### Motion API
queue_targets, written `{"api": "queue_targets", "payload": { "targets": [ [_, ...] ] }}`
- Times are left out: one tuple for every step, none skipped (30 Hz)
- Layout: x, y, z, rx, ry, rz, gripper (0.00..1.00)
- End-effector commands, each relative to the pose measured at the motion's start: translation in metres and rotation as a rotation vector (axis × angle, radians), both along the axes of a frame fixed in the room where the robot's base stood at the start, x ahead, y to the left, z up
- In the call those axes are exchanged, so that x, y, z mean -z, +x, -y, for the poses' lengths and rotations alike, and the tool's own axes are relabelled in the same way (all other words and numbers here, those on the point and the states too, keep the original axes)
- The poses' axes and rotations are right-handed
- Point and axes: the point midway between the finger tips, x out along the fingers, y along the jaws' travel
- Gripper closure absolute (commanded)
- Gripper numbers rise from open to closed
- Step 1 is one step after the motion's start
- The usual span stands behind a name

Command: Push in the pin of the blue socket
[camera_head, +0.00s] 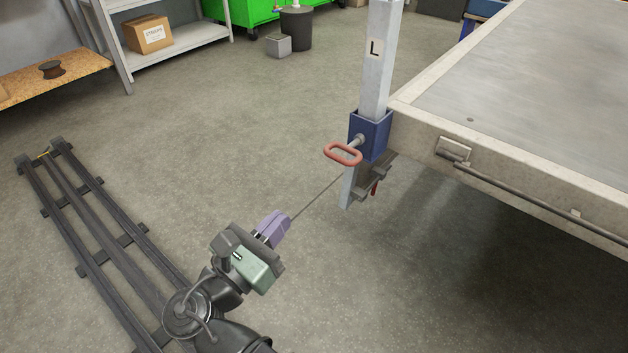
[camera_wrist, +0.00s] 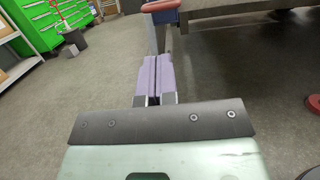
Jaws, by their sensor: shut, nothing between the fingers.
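The blue socket (camera_head: 370,135) is at the trailer's near corner, around a grey upright post (camera_head: 378,60) marked L. A pin with a red loop handle (camera_head: 343,154) sticks out of the socket's side toward my arm. How deep the pin sits is unclear. My gripper (camera_head: 284,222), with purple fingers, is shut and empty. It is below and left of the handle, clearly apart from it. In the wrist view the shut fingers (camera_wrist: 161,66) point ahead, and the red handle (camera_wrist: 160,6) shows at the top edge, partly cut off.
The trailer bed (camera_head: 530,150) takes up the right side, with a rail along its edge. A bracket (camera_head: 372,180) is below the socket. Shelving with a cardboard box (camera_head: 148,34) stands at back left.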

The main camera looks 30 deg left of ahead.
Motion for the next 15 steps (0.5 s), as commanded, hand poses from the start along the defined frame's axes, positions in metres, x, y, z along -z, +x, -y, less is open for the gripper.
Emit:
{"api": "queue_targets", "payload": {
  "targets": [
    [-0.001, 0.004, 0.0, 0.002, 0.0, 0.0, 1.0],
    [-0.002, 0.007, 0.001, 0.002, 0.0, 0.0, 1.0],
    [-0.003, 0.013, 0.001, 0.003, 0.001, 0.0, 1.0],
    [-0.004, 0.018, 0.002, 0.004, 0.001, -0.001, 1.0],
    [-0.005, 0.023, 0.002, 0.004, 0.002, -0.001, 1.0],
    [-0.007, 0.032, 0.003, 0.005, 0.002, -0.001, 1.0],
    [-0.008, 0.038, 0.003, 0.004, 0.002, -0.001, 1.0],
    [-0.009, 0.045, 0.003, 0.005, 0.001, -0.001, 1.0],
    [-0.011, 0.053, 0.004, 0.005, 0.001, -0.001, 1.0],
    [-0.012, 0.06, 0.004, 0.005, 0.001, -0.001, 1.0],
    [-0.013, 0.066, 0.004, 0.005, 0.001, -0.001, 1.0],
    [-0.015, 0.075, 0.005, 0.005, 0.001, -0.001, 1.0],
    [-0.016, 0.082, 0.005, 0.005, 0.001, -0.001, 1.0],
    [-0.017, 0.088, 0.006, 0.005, 0.001, -0.001, 1.0],
    [-0.018, 0.096, 0.006, 0.005, 0.002, -0.001, 1.0]
  ]
}}
